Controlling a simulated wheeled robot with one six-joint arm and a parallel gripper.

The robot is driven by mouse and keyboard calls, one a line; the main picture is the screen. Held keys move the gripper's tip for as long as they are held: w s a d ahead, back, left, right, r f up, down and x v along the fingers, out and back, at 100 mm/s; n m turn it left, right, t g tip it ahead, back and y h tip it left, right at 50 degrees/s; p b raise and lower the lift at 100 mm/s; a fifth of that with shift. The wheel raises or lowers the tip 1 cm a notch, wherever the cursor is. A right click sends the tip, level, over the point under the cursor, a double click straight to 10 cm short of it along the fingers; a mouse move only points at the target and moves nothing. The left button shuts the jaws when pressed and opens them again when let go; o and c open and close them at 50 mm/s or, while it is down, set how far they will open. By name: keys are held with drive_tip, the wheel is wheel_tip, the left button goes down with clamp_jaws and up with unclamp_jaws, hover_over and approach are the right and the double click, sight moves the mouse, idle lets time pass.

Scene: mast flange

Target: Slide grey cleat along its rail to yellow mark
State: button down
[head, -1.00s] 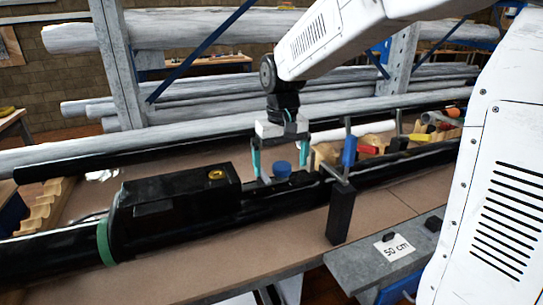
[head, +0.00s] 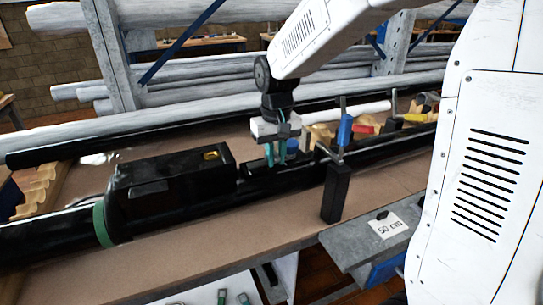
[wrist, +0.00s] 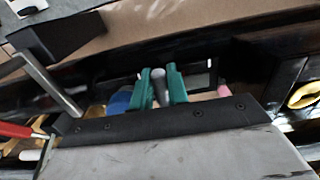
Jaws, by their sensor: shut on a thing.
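My gripper (head: 276,154) points down at the black mast, right of a long black box. Its two teal fingers are close together. In the wrist view my gripper (wrist: 161,86) is shut on a small grey rounded piece, the grey cleat (wrist: 160,88), standing between the fingertips. In the head view the fingers hide the cleat. A dark slotted strip lies behind the fingers in the wrist view; I cannot tell whether it is the rail. I cannot make out a yellow mark for certain in either view.
A blue knob (head: 292,145) is close beside the fingers. A clamp with a black block (head: 336,192) stands to their right. The black box (head: 170,180) with a yellow ring (head: 212,155) is to their left. A "50 cm" card (head: 387,225) lies on a grey bench.

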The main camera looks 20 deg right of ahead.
drive_tip(key=shift+d, duration=0.65)
unclamp_jaws()
wheel_tip(320, 180, up, 6)
idle(1.0)
